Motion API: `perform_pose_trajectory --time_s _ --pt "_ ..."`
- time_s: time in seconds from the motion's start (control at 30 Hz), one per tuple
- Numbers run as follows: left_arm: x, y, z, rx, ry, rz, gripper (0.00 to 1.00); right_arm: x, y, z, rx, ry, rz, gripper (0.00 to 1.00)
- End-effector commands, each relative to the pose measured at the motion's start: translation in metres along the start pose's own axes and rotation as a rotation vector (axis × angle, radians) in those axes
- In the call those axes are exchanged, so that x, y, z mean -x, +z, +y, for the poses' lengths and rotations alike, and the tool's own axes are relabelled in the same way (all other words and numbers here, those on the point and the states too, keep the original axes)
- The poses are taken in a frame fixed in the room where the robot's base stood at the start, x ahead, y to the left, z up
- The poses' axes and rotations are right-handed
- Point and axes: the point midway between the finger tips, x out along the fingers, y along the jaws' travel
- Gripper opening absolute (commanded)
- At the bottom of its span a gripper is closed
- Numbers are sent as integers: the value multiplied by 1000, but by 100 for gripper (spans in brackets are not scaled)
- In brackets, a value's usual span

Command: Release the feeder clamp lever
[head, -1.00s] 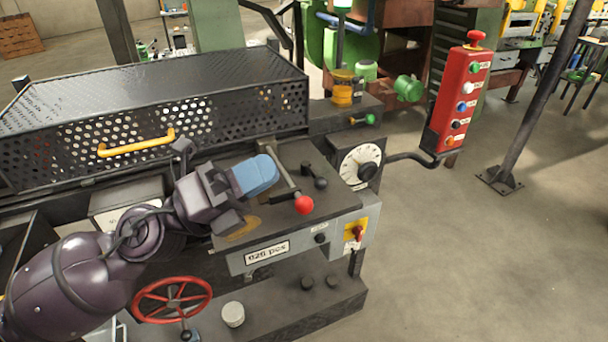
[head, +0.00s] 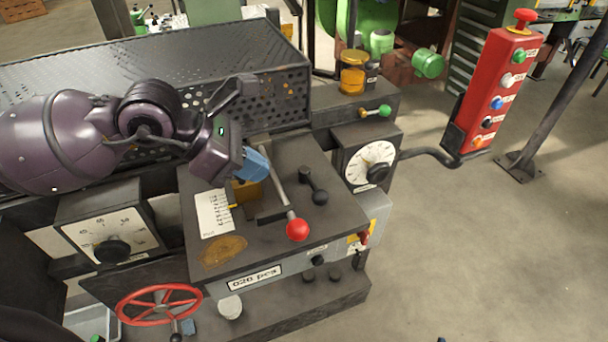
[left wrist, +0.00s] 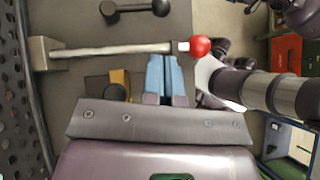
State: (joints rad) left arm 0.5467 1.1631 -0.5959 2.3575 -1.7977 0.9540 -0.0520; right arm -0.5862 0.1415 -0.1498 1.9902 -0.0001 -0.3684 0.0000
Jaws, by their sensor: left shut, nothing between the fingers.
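The lever with a red ball knob (head: 297,229) and a pale metal rod stands on the dark top of the feeder block. In the left wrist view its rod (left wrist: 110,50) runs across the upper part, from a grey block at left to the red knob at right. My left gripper (head: 262,165) has blue fingers, shut and empty, beside the rod's far part in the head view. In the left wrist view the fingertips (left wrist: 165,58) are at the rod near the knob; I cannot tell whether they touch. My right gripper is not seen.
A short black lever (head: 313,186) sits right of the rod. A perforated black guard (head: 270,103) stands behind. A dial box (head: 370,163) and red button pendant (head: 495,90) are at right. A red handwheel (head: 160,304) is at lower left. Floor at right is clear.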

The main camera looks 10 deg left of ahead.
Motion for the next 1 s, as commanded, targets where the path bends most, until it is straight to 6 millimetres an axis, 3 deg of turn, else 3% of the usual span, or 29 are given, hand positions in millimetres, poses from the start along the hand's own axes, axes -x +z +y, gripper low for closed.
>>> perform_pose_trajectory --time_s 0.47,1.0 --pt "-6 0 0 0 -1 0 0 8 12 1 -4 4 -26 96" --pt "-83 0 0 1 -1 -1 0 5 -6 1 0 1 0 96"
